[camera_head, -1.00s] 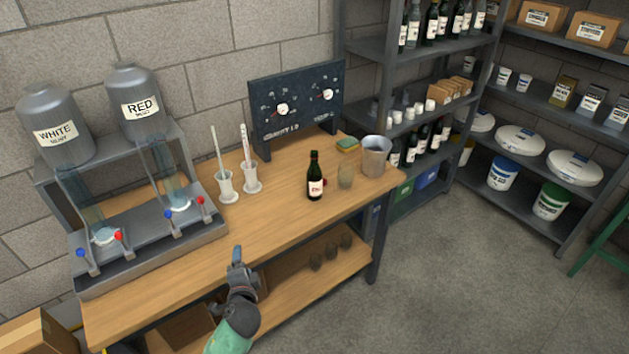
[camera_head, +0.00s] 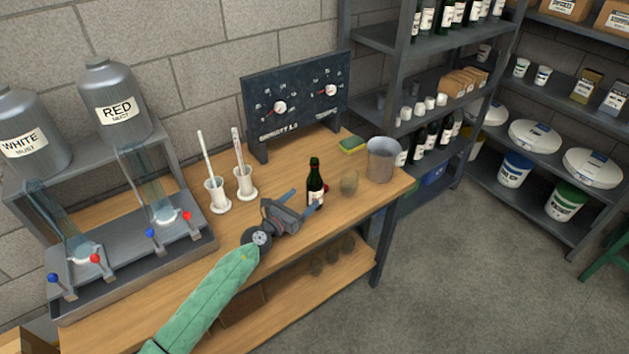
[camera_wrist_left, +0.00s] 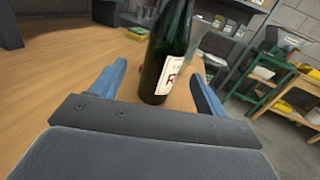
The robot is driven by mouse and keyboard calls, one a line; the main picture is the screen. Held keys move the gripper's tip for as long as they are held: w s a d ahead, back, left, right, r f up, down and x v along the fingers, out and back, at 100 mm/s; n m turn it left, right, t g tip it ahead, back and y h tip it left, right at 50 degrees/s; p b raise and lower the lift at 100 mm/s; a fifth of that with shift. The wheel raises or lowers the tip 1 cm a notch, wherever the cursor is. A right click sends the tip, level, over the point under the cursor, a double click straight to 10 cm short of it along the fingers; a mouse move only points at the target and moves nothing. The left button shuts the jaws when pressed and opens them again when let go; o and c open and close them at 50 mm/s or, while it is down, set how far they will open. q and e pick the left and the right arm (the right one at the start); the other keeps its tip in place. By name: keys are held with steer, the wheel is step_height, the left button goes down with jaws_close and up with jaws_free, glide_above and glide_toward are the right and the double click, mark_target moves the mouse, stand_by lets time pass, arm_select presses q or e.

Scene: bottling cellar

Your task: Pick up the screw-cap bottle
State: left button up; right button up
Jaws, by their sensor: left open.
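The screw-cap bottle (camera_head: 315,182) is dark green with a pale label and stands upright on the wooden workbench (camera_head: 215,247). My left gripper (camera_head: 302,201) is open just in front of it, with its two blue fingers pointing toward the bottle. In the left wrist view the bottle (camera_wrist_left: 166,55) rises beyond and between the open fingertips (camera_wrist_left: 157,80), and its top is cut off. I cannot tell whether a finger touches it. My right gripper is in neither current view.
A small glass (camera_head: 349,183) and a metal bucket (camera_head: 382,160) stand right of the bottle. A yellow-green sponge (camera_head: 352,145) lies behind. Two white holders with tall tubes (camera_head: 217,195) (camera_head: 245,183) and the dispenser stand (camera_head: 135,262) are to the left. A gauge board (camera_head: 297,105) stands at the back.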

mark_target(308, 195)
arm_select(q)
steer(key=shift+w+d+m, duration=0.15)
steer(key=shift+m, duration=0.25)
steer(key=shift+x, duration=1.2)
steer(key=shift+w+d+f, duration=0.1)
steer(key=shift+w+d, duration=0.1)
steer(key=shift+w, duration=0.05)
steer(key=x, duration=0.4)
steer(key=shift+s+d+p, duration=0.1)
steer(key=shift+d+p, duration=0.05)
steer(key=shift+p, duration=0.15)
steer(key=shift+w+d, duration=0.3)
steer(key=c, duration=1.3)
arm_select(e)
steer(key=shift+s+a+f, duration=0.2)
steer(key=shift+s+f, duration=0.15)
steer(key=shift+s, duration=0.3)
steer(key=shift+s+a+f, duration=0.2)
steer(key=shift+s+f, duration=0.15)
steer(key=shift+s, duration=0.25)
